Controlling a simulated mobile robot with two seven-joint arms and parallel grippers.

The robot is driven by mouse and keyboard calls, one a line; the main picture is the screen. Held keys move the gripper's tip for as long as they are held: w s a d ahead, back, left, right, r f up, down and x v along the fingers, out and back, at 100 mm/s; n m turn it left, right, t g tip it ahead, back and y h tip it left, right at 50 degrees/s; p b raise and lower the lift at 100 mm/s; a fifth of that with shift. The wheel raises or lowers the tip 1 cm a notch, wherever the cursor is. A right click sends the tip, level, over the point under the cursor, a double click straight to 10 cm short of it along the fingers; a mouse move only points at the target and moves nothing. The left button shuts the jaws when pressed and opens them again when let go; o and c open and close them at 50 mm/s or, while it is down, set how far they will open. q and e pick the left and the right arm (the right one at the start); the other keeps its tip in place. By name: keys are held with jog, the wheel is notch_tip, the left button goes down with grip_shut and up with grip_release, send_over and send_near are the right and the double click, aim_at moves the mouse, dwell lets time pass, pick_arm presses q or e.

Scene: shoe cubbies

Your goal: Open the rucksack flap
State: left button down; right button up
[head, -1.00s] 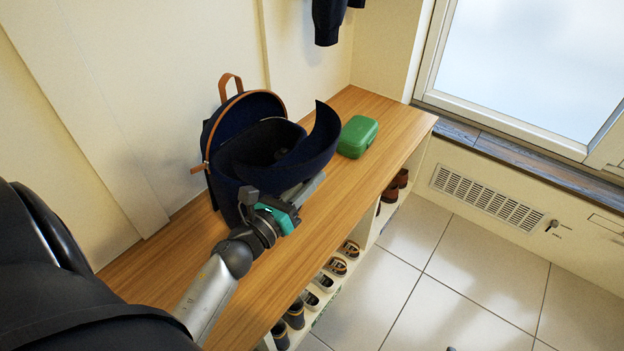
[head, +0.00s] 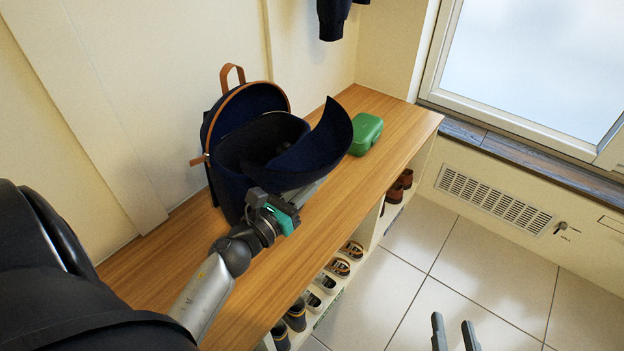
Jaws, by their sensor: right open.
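The navy rucksack (head: 228,184) with brown trim stands upright on the wooden bench against the wall. Its curved flap (head: 318,145) is swung out to the right, away from the brown-edged back, and the dark inside shows. My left gripper (head: 304,194) reaches in from the lower left, at the front of the rucksack just under the flap. A grey finger shows along the flap's lower edge; the flap hides the fingertips, so its grip cannot be told. My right gripper (head: 455,334) is open and empty at the bottom edge, over the floor, away from the rucksack.
A green box (head: 366,133) lies on the bench (head: 385,162) just right of the flap. Shoes (head: 338,267) stand in the cubbies below. A dark garment (head: 333,18) hangs above. The tiled floor at right is clear.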

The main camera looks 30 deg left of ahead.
pick_arm(q)
jog(key=shift+a, duration=0.15)
jog(key=c, duration=1)
grip_release()
jog(key=shift+o, duration=0.2)
jog(key=shift+s, duration=0.15)
jog(key=s+a+p, duration=0.1)
jog(key=s, duration=1.4)
jog(key=shift+f+p, duration=0.35)
jog(key=shift+f, duration=0.05)
pick_arm(e)
jog(key=shift+s+d+f+g+h, duration=0.1)
jog(key=shift+d+f+g+h, duration=0.25)
jog(key=shift+d+g, duration=0.3)
jog(key=shift+d+f+g+h, duration=0.35)
jog(key=shift+d+g, duration=0.2)
jog(key=shift+g, duration=0.2)
pick_arm(q)
jog(key=shift+a, duration=0.1)
